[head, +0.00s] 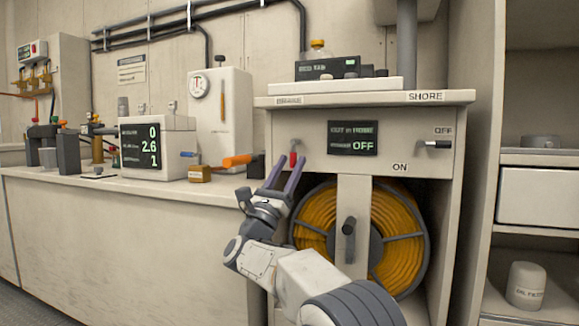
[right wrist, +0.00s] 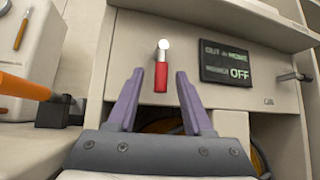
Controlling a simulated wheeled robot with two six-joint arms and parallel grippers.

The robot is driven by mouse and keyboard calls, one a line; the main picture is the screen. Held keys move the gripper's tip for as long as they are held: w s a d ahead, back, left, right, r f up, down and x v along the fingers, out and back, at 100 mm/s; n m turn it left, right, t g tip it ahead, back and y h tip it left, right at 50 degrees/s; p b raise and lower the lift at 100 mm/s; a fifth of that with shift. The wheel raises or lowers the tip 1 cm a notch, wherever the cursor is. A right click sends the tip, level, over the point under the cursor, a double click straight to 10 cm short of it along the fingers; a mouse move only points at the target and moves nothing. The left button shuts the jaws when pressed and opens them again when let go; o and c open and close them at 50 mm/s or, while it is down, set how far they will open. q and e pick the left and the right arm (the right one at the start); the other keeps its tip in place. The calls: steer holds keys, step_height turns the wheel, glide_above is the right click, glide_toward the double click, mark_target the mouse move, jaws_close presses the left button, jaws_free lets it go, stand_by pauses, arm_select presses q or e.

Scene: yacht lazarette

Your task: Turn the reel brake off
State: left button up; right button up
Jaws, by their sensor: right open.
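The cabinet front above the hose reel (head: 408,225) carries two controls. A small red-handled lever (head: 293,159) hangs down at the left; it also shows in the right wrist view (right wrist: 161,77). A grey-black lever (head: 433,145) at the right points sideways, between an OFF label above and an ON label below left. Contact is not visible. My left gripper is not in view.
An orange-handled tool (head: 238,160) lies on the counter (head: 150,190) just left of the lever. A post with a dark crank handle (head: 349,226) stands before the reel. The cabinet top (head: 365,97) overhangs the panel. Shelves (head: 540,157) stand at right.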

steer(key=p+v, duration=0.2)
steer(key=v, duration=0.8)
steer(key=shift+f, duration=0.1)
